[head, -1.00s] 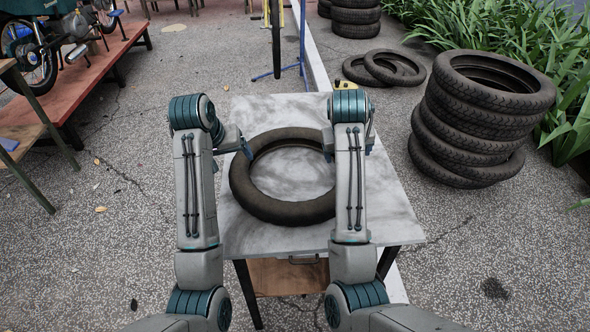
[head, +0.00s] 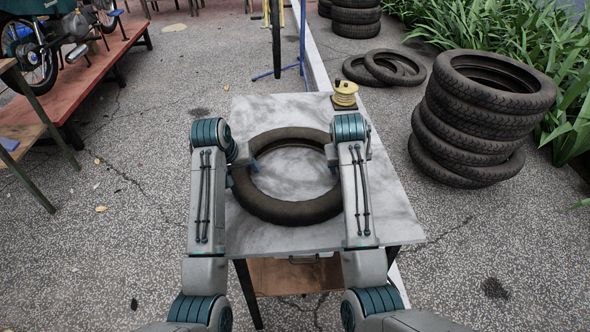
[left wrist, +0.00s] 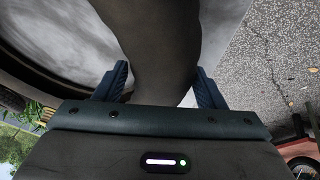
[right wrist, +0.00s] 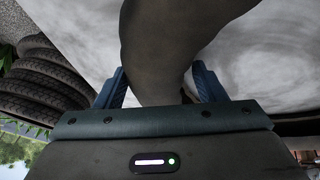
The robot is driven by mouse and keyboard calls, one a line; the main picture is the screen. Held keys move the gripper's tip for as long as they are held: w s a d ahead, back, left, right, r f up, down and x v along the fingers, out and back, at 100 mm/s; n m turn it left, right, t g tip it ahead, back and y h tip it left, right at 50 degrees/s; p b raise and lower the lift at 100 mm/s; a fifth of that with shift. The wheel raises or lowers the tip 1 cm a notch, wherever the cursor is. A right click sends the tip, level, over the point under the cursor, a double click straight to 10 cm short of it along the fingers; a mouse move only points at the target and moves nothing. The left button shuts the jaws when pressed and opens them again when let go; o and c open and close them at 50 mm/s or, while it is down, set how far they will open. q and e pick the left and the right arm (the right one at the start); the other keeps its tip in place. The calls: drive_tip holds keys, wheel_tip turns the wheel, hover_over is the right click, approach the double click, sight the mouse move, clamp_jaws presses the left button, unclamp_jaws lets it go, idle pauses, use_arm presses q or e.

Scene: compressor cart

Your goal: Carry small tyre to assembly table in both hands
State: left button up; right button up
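The small tyre (head: 290,210), black and ring-shaped, lies flat on a grey marbled table (head: 265,104). My left gripper (head: 248,166) is at its left side and my right gripper (head: 336,160) at its right side. In the left wrist view the tyre's tube (left wrist: 162,45) runs between the two blue fingers (left wrist: 162,80). In the right wrist view the tube (right wrist: 165,45) also lies between the fingers (right wrist: 160,80). The fingertips are very close to the rubber on both sides. I cannot tell whether they press on it.
A yellow spool (head: 345,93) stands at the table's back right corner. Stacked tyres (head: 475,120) stand on the ground to the right, with two flat tyres (head: 385,68) behind. A red bench (head: 105,55) with a motorbike is at the back left. The ground left of the table is clear.

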use_arm(q)
clamp_jaws()
use_arm(e)
clamp_jaws()
use_arm(q)
drive_tip(key=shift+r, duration=0.2)
use_arm(e)
drive_tip(key=shift+r, duration=0.15)
